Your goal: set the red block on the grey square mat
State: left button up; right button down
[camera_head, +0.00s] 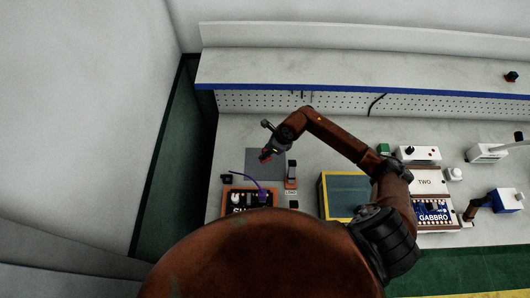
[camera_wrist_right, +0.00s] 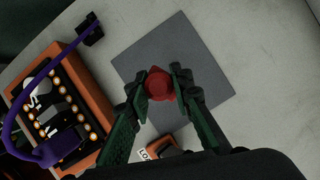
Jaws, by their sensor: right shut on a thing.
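The grey square mat (camera_head: 270,172) lies on the bench left of centre in the head view. In the right wrist view the mat (camera_wrist_right: 200,48) fills the middle. The red block (camera_wrist_right: 158,84) is between the fingertips of my right gripper (camera_wrist_right: 160,92), which is shut on it. In the wrist view the block appears over the mat; whether it touches the mat I cannot tell. In the head view my right gripper (camera_head: 266,154) is over the mat, with the red block barely visible. My left gripper does not show.
An orange-framed box with a purple cable (camera_wrist_right: 66,110) stands close to the mat's near left. A small orange and black device (camera_head: 291,174) stands at the mat's right edge. A yellow-framed tray (camera_head: 322,196) lies further right. A shelf (camera_head: 350,68) runs along the back.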

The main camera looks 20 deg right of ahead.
aim_at(265, 164)
notch_tip(265, 164, down, 3)
jog(key=shift+r+b, duration=0.1)
jog(key=shift+b, duration=0.9)
notch_tip(265, 164, down, 2)
jog(key=shift+f+b, duration=0.25)
jog(key=shift+b, duration=0.65)
jog(key=shift+f, duration=0.2)
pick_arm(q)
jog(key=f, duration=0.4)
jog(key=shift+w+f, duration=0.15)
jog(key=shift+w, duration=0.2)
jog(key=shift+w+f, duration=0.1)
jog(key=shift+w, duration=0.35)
pick_arm(e)
jog(key=shift+f, duration=0.1)
pick_arm(q)
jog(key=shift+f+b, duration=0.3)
jog(key=shift+b, duration=0.2)
pick_arm(e)
jog(key=shift+f, duration=0.4)
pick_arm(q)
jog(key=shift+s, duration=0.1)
pick_arm(e)
jog(key=c, duration=1.6)
grip_release()
